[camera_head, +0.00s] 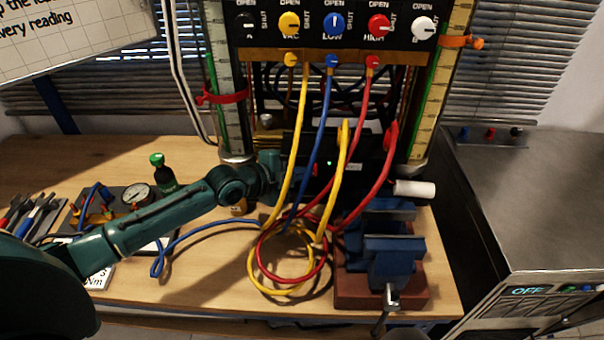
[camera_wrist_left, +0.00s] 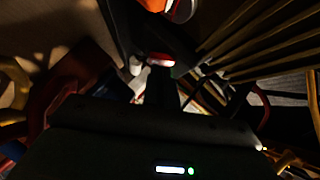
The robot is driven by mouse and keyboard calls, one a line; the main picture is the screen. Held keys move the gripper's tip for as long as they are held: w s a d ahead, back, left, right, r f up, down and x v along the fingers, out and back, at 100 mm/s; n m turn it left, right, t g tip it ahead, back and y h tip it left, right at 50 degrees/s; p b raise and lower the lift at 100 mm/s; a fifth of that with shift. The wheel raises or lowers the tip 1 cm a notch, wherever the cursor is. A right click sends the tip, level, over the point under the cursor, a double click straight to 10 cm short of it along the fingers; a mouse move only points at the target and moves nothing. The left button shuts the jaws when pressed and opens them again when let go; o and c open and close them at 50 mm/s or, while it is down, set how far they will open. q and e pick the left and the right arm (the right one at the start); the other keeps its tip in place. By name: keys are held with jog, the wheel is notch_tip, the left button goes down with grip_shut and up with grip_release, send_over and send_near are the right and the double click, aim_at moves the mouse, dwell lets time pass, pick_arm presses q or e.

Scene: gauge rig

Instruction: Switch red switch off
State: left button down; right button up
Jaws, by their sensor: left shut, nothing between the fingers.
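The red switch (camera_head: 315,170) is a small red patch on the front of a dark box behind the hoses, beside a small green light (camera_head: 329,163). In the left wrist view a glowing red piece (camera_wrist_left: 160,60), apparently the switch, shows just beyond the dark fingers. My left gripper (camera_head: 297,168) reaches in from the left, shut and empty, right by the switch. Hoses partly hide its tips, and I cannot tell whether they touch the switch. The switch's position is too small to read. My right gripper is not in view.
Yellow, blue and red hoses (camera_head: 329,100) hang before the box and coil on the bench (camera_head: 200,265). A blue vise (camera_head: 393,255) stands at the right front. Coloured valve knobs (camera_head: 334,23) are above.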

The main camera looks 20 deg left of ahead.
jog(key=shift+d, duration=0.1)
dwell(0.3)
pick_arm(q)
jog(key=shift+s, duration=0.15)
jog(key=b+v, duration=0.1)
jog(key=v, duration=1.2)
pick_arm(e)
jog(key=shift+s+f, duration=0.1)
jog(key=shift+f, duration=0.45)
